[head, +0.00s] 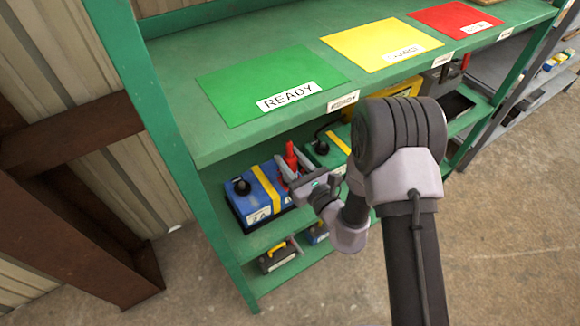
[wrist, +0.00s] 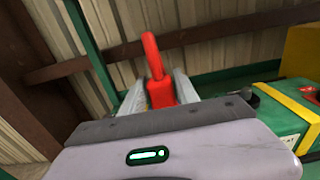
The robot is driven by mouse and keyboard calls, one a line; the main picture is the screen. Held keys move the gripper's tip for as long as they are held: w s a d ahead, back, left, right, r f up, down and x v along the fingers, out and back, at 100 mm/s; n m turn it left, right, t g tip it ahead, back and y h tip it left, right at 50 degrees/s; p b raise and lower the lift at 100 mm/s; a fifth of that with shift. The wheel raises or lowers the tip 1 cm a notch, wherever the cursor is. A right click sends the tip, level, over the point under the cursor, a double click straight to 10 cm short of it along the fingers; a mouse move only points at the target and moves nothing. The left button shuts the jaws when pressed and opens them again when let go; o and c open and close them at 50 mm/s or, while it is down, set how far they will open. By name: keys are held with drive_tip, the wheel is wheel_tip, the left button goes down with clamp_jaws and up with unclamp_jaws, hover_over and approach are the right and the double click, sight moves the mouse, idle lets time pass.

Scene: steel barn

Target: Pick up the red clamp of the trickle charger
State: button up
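The red clamp (head: 291,157) stands upright at the right end of a blue battery (head: 250,207) with a yellow band, on the shelf below the top. My gripper (head: 289,170) reaches in from the right, one finger on each side of the clamp. In the wrist view the red clamp (wrist: 161,90) fills the gap between the fingers of my gripper (wrist: 160,82), which look shut on it. Its lower end is hidden, so I cannot tell whether it touches the battery. A black knob or clamp (head: 242,187) sits on the battery's left part. The charger itself is not clearly identifiable.
Green shelving (head: 215,138) has its top board above my gripper, with green READY (head: 262,78), yellow (head: 378,45) and red (head: 452,19) mats. A green battery (head: 322,153) stands right of the blue one. Smaller batteries (head: 277,257) are below. Concrete floor is clear at right.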

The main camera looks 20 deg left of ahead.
clamp_jaws()
